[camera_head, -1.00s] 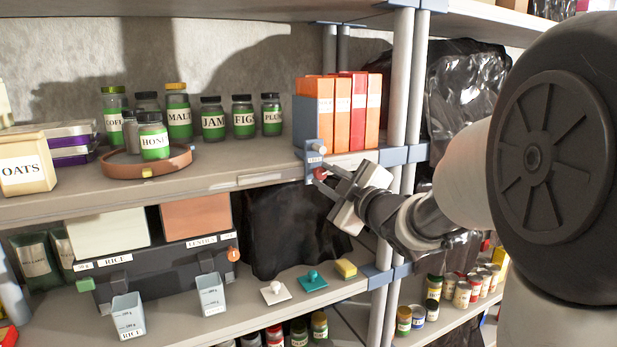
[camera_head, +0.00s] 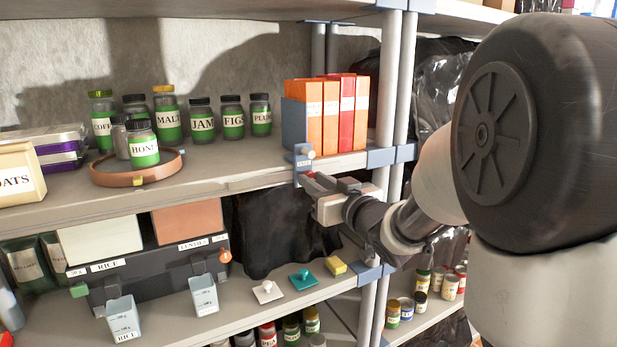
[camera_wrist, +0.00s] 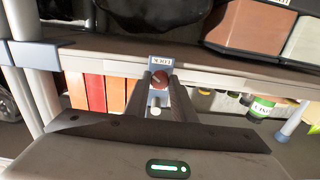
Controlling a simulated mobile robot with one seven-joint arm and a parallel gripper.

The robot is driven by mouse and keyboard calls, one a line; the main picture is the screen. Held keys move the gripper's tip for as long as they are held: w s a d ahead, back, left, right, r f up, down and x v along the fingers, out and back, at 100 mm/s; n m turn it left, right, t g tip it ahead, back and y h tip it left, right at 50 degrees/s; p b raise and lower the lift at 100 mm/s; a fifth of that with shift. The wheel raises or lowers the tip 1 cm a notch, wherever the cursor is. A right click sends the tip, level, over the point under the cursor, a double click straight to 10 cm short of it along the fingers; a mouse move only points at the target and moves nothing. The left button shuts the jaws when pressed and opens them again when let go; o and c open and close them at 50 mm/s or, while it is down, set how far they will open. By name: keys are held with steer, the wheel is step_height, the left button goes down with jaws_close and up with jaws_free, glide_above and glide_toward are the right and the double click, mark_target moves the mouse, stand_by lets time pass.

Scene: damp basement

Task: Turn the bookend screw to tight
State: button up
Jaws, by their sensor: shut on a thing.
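The blue-grey bookend (camera_head: 293,125) stands on the upper shelf at the left of a row of orange and red binders. Its clamp, with a small label (camera_head: 304,163) and a pale round knob (camera_head: 310,154), hangs over the shelf's front edge. The red screw head (camera_wrist: 160,79) shows in the wrist view below the labelled plate (camera_wrist: 161,61), between my two fingers. My gripper (camera_wrist: 159,84) is shut on it. In the head view my gripper (camera_head: 308,182) reaches the clamp from the right, and the screw is mostly hidden there. The screw's exact turn angle cannot be told.
Binders (camera_head: 347,112) fill the shelf right of the bookend. A round tray (camera_head: 110,179) with jars stands to the left. A shelf post (camera_head: 388,80) rises close to my arm.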

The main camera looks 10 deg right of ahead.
steer(key=m+p, duration=0.1)
steer(key=m, duration=0.1)
steer(key=m+p, duration=0.1)
steer(key=m, duration=0.1)
steer(key=shift+r+m, duration=0.2)
steer(key=shift+m, duration=0.1)
steer(key=shift+m+p, duration=0.8)
steer(key=shift+m, duration=1.1)
steer(key=shift+f, duration=0.1)
steer(key=o, duration=1.1)
steer(key=shift+c, duration=0.2)
steer(key=shift+s+f, duration=0.1)
steer(key=shift+f, duration=0.05)
